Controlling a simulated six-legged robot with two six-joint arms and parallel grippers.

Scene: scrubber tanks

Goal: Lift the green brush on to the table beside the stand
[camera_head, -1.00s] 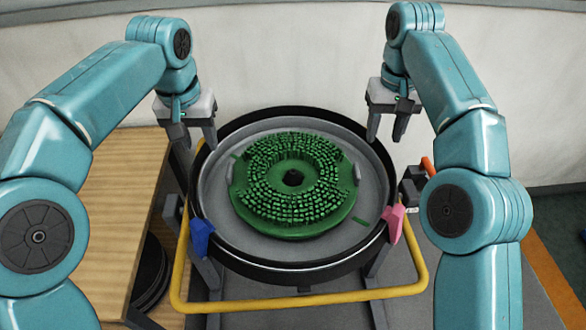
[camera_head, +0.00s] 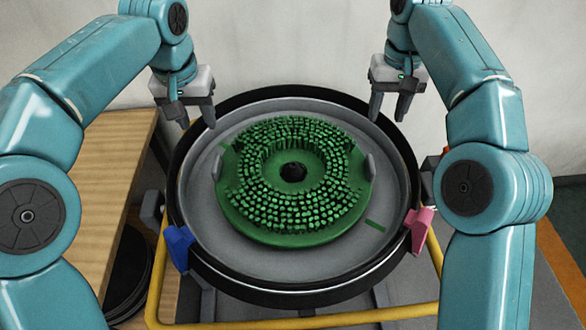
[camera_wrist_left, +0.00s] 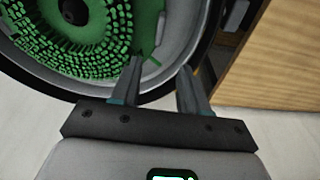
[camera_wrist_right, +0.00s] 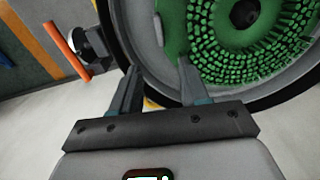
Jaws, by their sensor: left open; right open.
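The green brush (camera_head: 258,218) is a round disc with rings of bristles and a dark centre hole. It lies bristles up in a grey round pan with a black rim, the stand (camera_head: 396,255). Two small grey tabs stand at its left and right edges. My left gripper (camera_head: 197,122) is open and empty above the rim at the back left; the brush also shows in the left wrist view (camera_wrist_left: 95,55). My right gripper (camera_head: 390,115) is open and empty above the rim at the back right; the brush also shows in the right wrist view (camera_wrist_right: 215,45). The wooden table (camera_head: 118,160) stands left of the stand.
A blue clamp (camera_head: 179,246) and a pink clamp (camera_head: 420,229) sit on the rim. A yellow tube frame (camera_head: 260,323) runs around the front. A dark round thing (camera_head: 130,270) lies under the table. The visible tabletop is bare. A pale wall closes the back.

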